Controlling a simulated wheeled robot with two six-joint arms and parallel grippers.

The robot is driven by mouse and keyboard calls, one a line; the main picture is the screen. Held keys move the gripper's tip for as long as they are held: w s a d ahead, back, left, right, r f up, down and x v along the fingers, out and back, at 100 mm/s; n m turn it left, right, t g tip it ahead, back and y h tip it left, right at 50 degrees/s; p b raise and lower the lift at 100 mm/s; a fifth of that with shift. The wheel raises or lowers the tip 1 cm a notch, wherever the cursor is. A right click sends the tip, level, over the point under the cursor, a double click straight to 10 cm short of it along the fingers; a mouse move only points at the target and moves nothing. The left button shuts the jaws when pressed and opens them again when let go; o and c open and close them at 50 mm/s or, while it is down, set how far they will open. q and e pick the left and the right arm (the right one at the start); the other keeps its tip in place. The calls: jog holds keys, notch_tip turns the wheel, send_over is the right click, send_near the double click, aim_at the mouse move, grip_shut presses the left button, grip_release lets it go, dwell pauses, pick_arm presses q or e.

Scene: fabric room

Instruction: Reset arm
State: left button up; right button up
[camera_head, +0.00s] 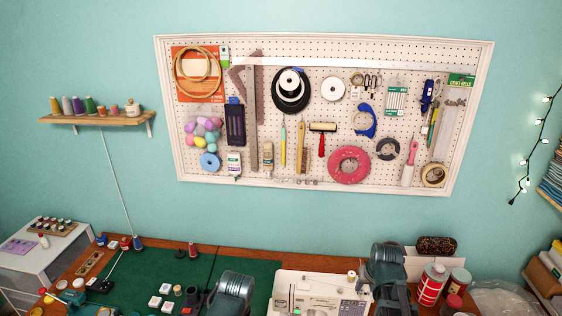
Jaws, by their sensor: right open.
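My right arm rises at the bottom, right of centre, in front of the white sewing machine (318,292). My right gripper (388,285) is open, with nothing seen between its jaws. It overlaps the machine's right end in the picture; I cannot tell whether they touch. A grey-green part of my left arm shows at the bottom edge, left of the machine, over the green cutting mat (262,272). My left gripper's fingers do not show.
Small spools and white blocks (166,289) lie on the mat. Red-and-white cans (431,284) stand right of my right arm. A white drawer unit (38,262) is at left. A tool pegboard (325,110) and a spool shelf (97,118) hang on the wall.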

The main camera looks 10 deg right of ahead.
jog(key=s+a+f+n+g+b, duration=0.1)
jog(key=s+a+f+b, duration=0.3)
jog(key=a, duration=0.5)
jog(key=s+a+f+n+g+b, duration=0.2)
jog(key=s+a+f+n+b, duration=0.1)
jog(key=a+f, duration=0.4)
jog(key=s+a+f+n+g+b, duration=0.1)
jog(key=s+a+f+b, duration=0.4)
jog(key=a, duration=0.5)
jog(key=shift+s+a+f+n+g+h+b, duration=0.15)
jog(key=shift+a+f+n+g+h+b, duration=0.35)
jog(key=shift+b, duration=0.75)
jog(key=shift+d+t+y, duration=0.15)
jog(key=shift+t+y, duration=0.15)
